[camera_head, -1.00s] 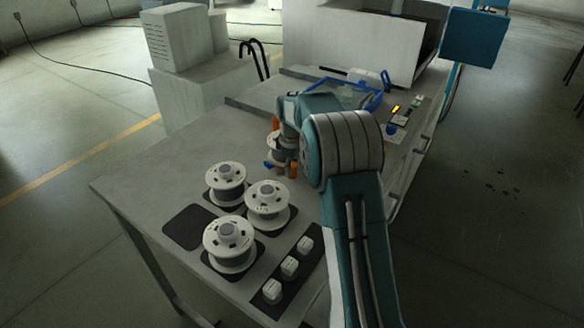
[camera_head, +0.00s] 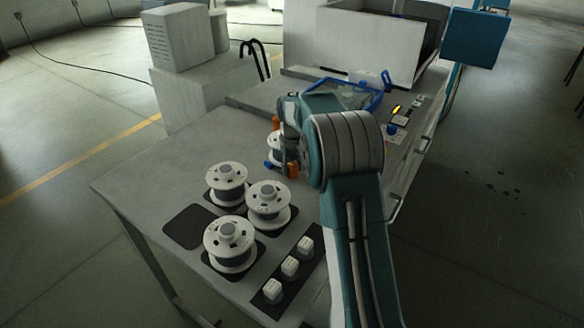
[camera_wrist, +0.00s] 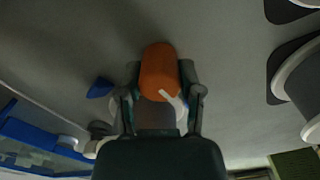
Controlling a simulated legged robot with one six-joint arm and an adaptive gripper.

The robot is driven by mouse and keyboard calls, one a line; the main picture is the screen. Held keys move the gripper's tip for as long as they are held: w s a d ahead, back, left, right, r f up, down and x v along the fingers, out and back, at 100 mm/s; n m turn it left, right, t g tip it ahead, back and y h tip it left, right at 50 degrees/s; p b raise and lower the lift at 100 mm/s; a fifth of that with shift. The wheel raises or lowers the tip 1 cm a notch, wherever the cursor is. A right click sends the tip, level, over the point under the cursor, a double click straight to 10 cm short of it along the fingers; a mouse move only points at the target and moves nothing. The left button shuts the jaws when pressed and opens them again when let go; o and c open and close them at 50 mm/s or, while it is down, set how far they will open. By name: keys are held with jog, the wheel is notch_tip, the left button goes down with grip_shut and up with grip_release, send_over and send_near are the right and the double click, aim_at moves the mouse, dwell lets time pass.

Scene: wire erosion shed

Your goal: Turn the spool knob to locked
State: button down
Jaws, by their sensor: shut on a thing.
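The orange spool knob (camera_wrist: 159,72) shows in the wrist view with a white mark near its lower right. My gripper (camera_wrist: 160,90) has one finger on each side of it and is shut on it. A blue wedge (camera_wrist: 101,88) lies just left of the fingers. In the head view my gripper (camera_head: 286,148) is at the far part of the bench, partly hidden by my arm. Orange parts (camera_head: 292,170) and a blue piece (camera_head: 269,164) show beside it, and part of a white spool is behind it. Any lock marking is not readable.
Several white spools (camera_head: 227,177) stand on dark pads on the bench (camera_head: 150,165). A dark strip with white knobs (camera_head: 290,266) lies near the front right edge. A blue frame (camera_head: 345,93) and a control panel (camera_head: 393,131) are beyond my arm.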

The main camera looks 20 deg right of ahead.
aim_at(291, 165)
jog(key=m, duration=0.5)
jog(key=shift+s+f+m, duration=0.15)
jog(key=shift+f+m, duration=0.15)
jog(key=m, duration=0.4)
jog(key=shift+a+m, duration=0.1)
jog(key=shift+m, duration=0.2)
jog(key=shift+c, duration=1.3)
grip_release()
jog(key=shift+r, duration=0.1)
jog(key=shift+r, duration=0.2)
notch_tip(291, 165, up, 12)
jog(key=shift+w+f, duration=0.15)
jog(key=shift+w, duration=0.05)
